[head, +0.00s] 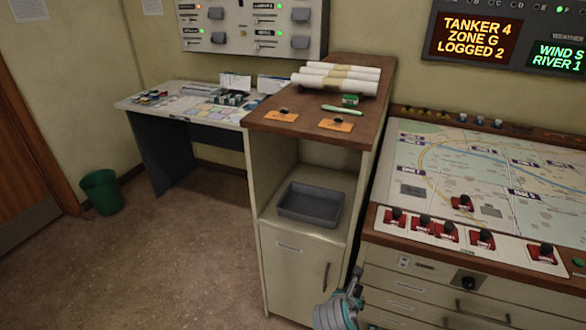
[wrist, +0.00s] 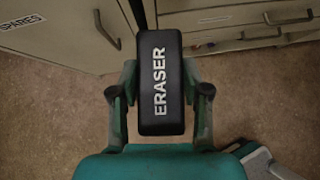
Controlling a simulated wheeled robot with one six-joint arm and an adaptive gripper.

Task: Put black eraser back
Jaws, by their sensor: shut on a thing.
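The black eraser (wrist: 160,82), a block with white ERASER lettering, is between the fingers of my gripper (wrist: 160,98) in the wrist view. The gripper is shut on it and holds it above the floor, in front of the cabinet fronts. In the head view, part of my arm (head: 338,310) shows at the bottom edge, and the eraser cannot be made out there. A grey open tray (head: 310,215) sits on the shelf of the middle cabinet and looks empty.
The map console (head: 480,170) with red-based pieces stands at right. A green bin (head: 102,190) stands at left. Floor in front is clear.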

